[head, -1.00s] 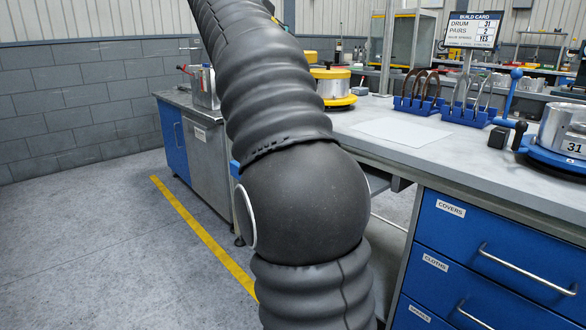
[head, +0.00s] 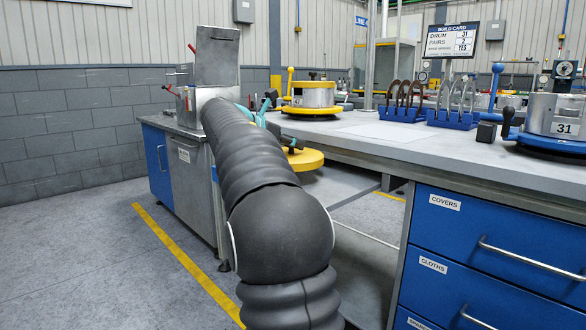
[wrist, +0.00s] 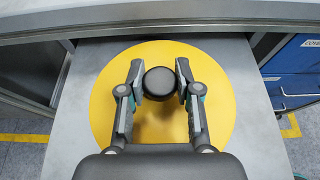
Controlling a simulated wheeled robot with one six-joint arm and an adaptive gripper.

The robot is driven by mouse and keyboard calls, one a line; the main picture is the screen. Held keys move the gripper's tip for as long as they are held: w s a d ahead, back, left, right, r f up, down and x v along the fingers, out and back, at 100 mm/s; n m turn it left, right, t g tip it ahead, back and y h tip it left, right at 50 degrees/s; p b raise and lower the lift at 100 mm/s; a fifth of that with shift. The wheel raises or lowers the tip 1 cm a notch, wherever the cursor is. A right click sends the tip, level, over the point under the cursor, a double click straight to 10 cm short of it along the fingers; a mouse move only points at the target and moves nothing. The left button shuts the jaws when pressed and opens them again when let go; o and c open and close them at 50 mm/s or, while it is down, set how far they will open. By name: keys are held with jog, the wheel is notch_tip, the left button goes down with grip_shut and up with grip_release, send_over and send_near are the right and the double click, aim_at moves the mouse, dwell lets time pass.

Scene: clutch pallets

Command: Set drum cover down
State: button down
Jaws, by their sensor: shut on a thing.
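The drum cover is a round yellow disc (head: 305,161) with a black knob (wrist: 159,83) at its centre. My gripper (wrist: 160,74) is shut on the knob, one finger on each side. In the wrist view the yellow disc (wrist: 213,105) lies below the fingers, over a plain grey surface (wrist: 262,145); I cannot tell whether it touches it. In the head view the cover is at the front edge of the bench, below its top, and my arm partly hides it.
The grey bench top (head: 400,148) holds a blank pale sheet (head: 385,132), blue racks of rings (head: 452,117) and a drum marked 31 (head: 558,117). A drum with yellow base (head: 309,109) and an open metal box (head: 215,75) stand farther back. Blue drawers (head: 492,240) are at right.

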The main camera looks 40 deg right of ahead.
aim_at(290, 158)
jog(key=shift+f+b, duration=0.75)
jog(key=shift+f, duration=1.4)
jog(key=shift+f, duration=0.15)
jog(key=c, duration=0.8)
grip_release()
jog(key=shift+r, duration=0.2)
jog(key=p+v, duration=0.2)
jog(key=v, duration=1)
jog(key=shift+s+f, duration=0.1)
